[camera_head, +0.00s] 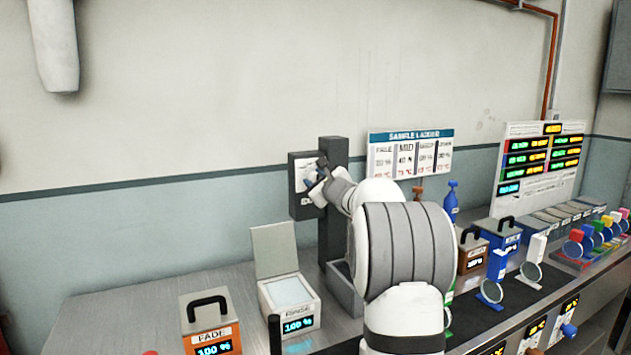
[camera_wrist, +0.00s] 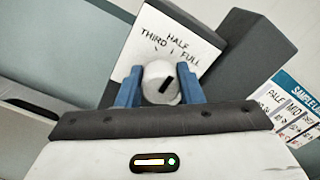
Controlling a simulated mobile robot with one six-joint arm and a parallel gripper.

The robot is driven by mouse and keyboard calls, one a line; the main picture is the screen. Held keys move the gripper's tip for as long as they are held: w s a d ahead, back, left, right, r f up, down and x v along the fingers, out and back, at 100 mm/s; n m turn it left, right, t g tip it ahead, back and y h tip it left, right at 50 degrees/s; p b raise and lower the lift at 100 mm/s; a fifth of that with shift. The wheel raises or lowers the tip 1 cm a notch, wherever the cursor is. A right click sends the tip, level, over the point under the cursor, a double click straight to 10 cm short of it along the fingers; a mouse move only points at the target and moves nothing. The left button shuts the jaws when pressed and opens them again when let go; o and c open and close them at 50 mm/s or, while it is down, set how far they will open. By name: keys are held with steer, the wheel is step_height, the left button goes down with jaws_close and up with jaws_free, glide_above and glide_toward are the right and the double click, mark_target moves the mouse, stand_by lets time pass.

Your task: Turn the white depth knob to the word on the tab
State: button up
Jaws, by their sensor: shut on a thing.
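The white depth knob (camera_wrist: 157,88) sits on a white plate (camera_wrist: 160,36) marked THIRD, HALF and FULL, on a dark grey box. My gripper (camera_wrist: 160,70) is shut on the knob, with one blue finger on each side. The knob's black mark slants up and to the right in the wrist view; which word it lines up with is hard to tell. In the head view my gripper (camera_head: 318,187) is at the plate (camera_head: 304,172), and hides the knob and much of the plate. I cannot make out a tab with a word.
A dark post (camera_head: 333,235) carries the box. A SAMPLE LADDER chart (camera_head: 410,152) is on the wall to its right. An open white-lidded RINSE box (camera_head: 290,300) and an orange FADE box (camera_head: 211,325) stand on the bench to the left. Several bottles and lenses stand right.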

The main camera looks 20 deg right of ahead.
steer(key=o, duration=1)
steer(key=shift+c, duration=0.2)
steer(key=s+b, duration=0.1)
steer(key=s, duration=0.6)
steer(key=shift+s+b, duration=0.35)
steer(key=shift+s, duration=0.05)
steer(key=shift+d, duration=0.15)
